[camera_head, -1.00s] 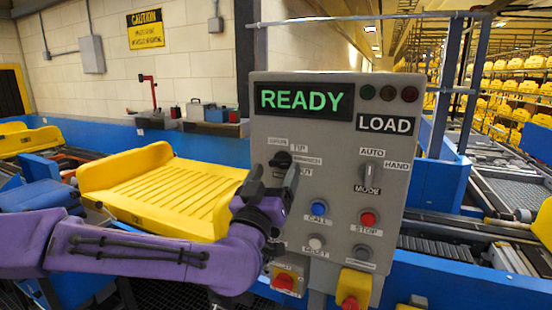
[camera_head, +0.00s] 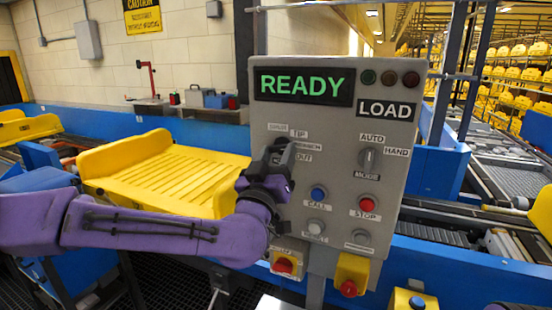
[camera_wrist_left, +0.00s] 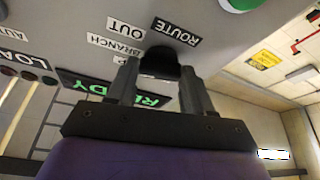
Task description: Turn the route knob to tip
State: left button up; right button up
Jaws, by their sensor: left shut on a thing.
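The grey control panel (camera_head: 340,130) stands in front of me with READY lit in green and a LOAD plate beside it. My left gripper (camera_head: 280,152) is at the upper left selector and hides the knob in the head view. In the left wrist view the black route knob (camera_wrist_left: 160,62) sits between the two fingers of my left gripper (camera_wrist_left: 158,85), which is shut on it. The TIP label (camera_head: 299,134) is above right of the gripper, with BRANCH and OUT below it. The ROUTE label (camera_wrist_left: 175,32) shows in the wrist view. Which label the knob points at cannot be told.
The mode knob (camera_head: 368,158), blue call button (camera_head: 318,193), red stop button (camera_head: 366,203) and white reset button (camera_head: 315,227) are close by on the panel. A yellow tray (camera_head: 165,180) lies on the conveyor behind my arm.

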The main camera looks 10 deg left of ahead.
pick_arm(q)
jog(key=n+y+b, duration=0.1)
jog(key=n+y, duration=0.1)
jog(key=n, duration=0.2)
jog(key=shift+d, duration=0.15)
jog(key=shift+d+r+n+g+y+b, duration=0.1)
jog(key=shift+n+g+y+b, duration=0.35)
jog(key=shift+n, duration=0.85)
jog(key=shift+n+g+y+b, duration=0.15)
jog(key=shift+n+g+y, duration=0.35)
jog(key=shift+n, duration=0.8)
jog(key=shift+n+y, duration=0.3)
jog(key=shift+y, duration=0.05)
jog(key=o, duration=1)
jog(key=shift+o, duration=0.2)
